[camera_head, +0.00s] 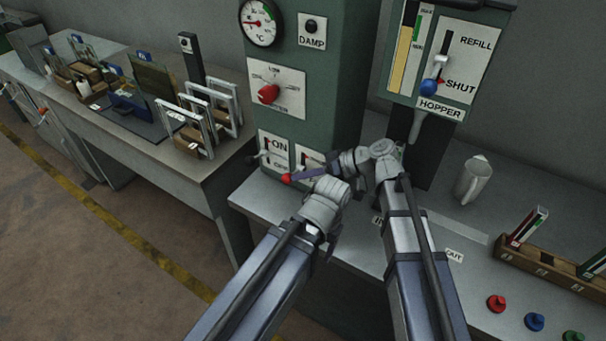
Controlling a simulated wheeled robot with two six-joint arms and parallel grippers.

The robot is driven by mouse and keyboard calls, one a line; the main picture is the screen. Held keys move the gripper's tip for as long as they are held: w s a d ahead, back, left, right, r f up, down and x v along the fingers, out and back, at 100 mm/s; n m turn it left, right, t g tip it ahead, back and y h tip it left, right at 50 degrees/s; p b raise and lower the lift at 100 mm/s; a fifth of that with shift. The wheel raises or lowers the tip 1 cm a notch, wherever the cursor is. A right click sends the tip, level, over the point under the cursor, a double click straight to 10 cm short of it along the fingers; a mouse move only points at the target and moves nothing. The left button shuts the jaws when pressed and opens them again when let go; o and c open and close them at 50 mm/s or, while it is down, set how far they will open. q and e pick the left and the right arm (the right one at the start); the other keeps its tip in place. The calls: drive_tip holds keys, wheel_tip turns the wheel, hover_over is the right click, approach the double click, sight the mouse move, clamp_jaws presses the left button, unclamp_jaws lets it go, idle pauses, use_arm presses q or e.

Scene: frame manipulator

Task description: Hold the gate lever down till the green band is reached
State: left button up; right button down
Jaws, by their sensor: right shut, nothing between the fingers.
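The gate lever (430,87), with a blue knob, is on the green hopper panel (470,60) at the upper right, close to the SHUT label. A tall gauge (401,55) left of it has a pale yellow column with black above, and a narrow green band (417,30) beside it. My right gripper (301,175) is shut and empty, pointing left in front of the lower switch plates, below and left of the gate lever. Its tip is close to a red knob (286,178); I cannot tell whether they touch. My left wrist is at the centre; its fingers are hidden.
The green column (335,60) carries a dial (259,22), a red rotary knob (268,93) and switch plates. A wooden rack (545,268) and coloured buttons (535,321) are at lower right. Frames stand on the left bench.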

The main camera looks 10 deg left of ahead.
drive_tip(key=f+n+t, duration=0.1)
drive_tip(key=s+f+n+t+h+b, duration=0.1)
drive_tip(key=f+n+t, duration=0.1)
drive_tip(key=shift+s+a+f+t+h, duration=0.2)
drive_tip(key=shift+a+f+t+h, duration=0.1)
drive_tip(key=shift+h, duration=0.1)
idle(0.3)
drive_tip(key=shift+r, duration=0.1)
idle(1.6)
idle(4.5)
drive_tip(key=shift+r+p, duration=0.65)
drive_tip(key=shift+r, duration=0.15)
